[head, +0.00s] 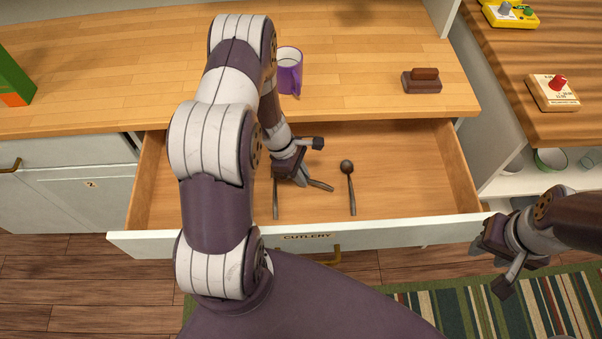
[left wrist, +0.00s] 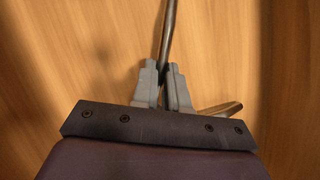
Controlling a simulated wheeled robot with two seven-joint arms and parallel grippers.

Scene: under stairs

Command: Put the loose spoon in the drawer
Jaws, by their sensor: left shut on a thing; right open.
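The drawer (head: 400,215) is pulled open, with CUTLERY on its front. My left gripper (head: 296,178) is low inside it, shut on a thin metal utensil handle. In the left wrist view the gripper (left wrist: 164,88) pinches this handle (left wrist: 168,35), which runs upward out of the picture. No bowl or tines show on it, so I cannot tell for sure that it is the loose spoon. A second metal utensil (left wrist: 222,108) lies beside the fingers. A dark spoon (head: 349,185) lies on the drawer floor to the right. My right gripper (head: 492,267) is open and empty outside the drawer.
A purple mug (head: 289,72) and a brown stamp-like block (head: 422,82) stand on the wooden counter (head: 350,50) behind the drawer. A green box (head: 12,80) is at far left. Right of the drawer is a shelf with a bowl (head: 551,160). The drawer's right part is clear.

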